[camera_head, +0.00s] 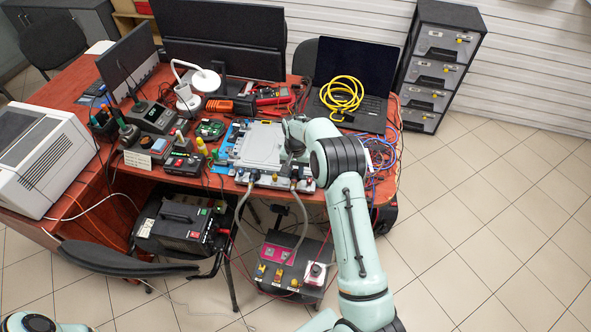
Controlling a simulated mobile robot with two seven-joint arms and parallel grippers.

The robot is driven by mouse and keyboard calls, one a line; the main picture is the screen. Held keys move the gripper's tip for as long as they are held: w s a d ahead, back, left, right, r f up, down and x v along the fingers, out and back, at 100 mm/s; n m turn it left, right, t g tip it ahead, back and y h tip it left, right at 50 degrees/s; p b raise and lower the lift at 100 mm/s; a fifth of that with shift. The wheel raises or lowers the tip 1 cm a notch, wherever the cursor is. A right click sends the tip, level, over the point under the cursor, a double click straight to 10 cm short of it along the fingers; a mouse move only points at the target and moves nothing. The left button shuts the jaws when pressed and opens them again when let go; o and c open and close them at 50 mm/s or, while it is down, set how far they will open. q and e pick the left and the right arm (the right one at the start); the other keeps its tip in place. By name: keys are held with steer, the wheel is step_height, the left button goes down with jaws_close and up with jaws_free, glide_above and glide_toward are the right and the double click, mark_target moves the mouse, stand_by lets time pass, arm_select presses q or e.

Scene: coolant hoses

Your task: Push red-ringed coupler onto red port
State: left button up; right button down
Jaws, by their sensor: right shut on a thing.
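My right arm reaches over the red-brown desk from the right, and its gripper (291,164) points down at the front right of a light grey plate (257,146). The gripper is small and partly hidden by my own wrist; it is shut on what seems to be the end of a grey hose (304,212). A second grey hose (239,208) rises to the plate's front edge further left. The coupler's red ring and the red port are too small to tell apart here. My left gripper is out of view; only a bit of that arm shows at the lower left.
A dark box (312,252) with pink panels and yellow parts stands below the desk's front edge. A laptop with a coiled yellow cable (341,95) lies behind my right arm. Blue and red wires (380,155) lie to its right. Instruments crowd the desk's left.

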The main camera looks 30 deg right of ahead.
steer(key=shift+f, duration=0.2)
stand_by(0.6)
steer(key=shift+f, duration=0.55)
steer(key=shift+f, duration=0.75)
stand_by(2.8)
steer(key=c, duration=0.5)
jaws_free()
steer(key=shift+c, duration=0.2)
steer(key=shift+r, duration=0.1)
steer(key=shift+d+r, duration=0.1)
steer(key=shift+r, duration=3.3)
steer(key=shift+f, duration=0.1)
